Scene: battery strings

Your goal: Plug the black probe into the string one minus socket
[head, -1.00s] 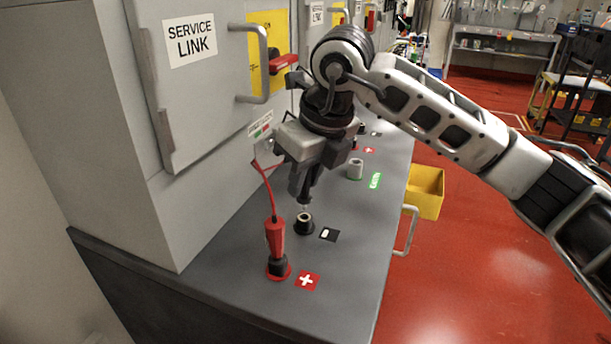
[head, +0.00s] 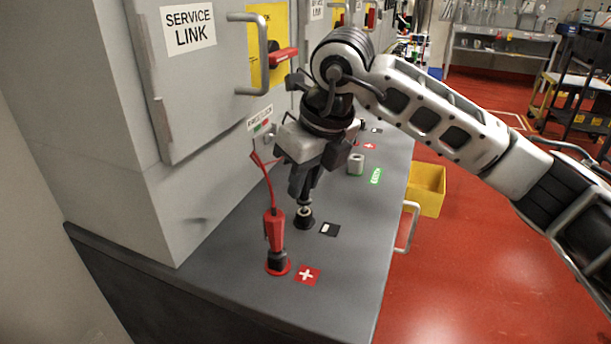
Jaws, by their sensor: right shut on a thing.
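My right gripper (head: 303,178) points down over the counter and is shut on the black probe (head: 305,196). Most of the probe is hidden by the fingers. Its lower end is right at the top of the black minus socket (head: 304,221); I cannot tell whether it has entered. A black label with a white minus mark (head: 329,229) lies just right of this socket. The red probe (head: 275,230) stands upright in the red plus socket (head: 278,268) nearer the front, by the red plus label (head: 307,275). My left gripper is not in view.
The grey cabinet with the "SERVICE LINK" door (head: 185,80) rises on the left, its handle (head: 262,55) sticking out.

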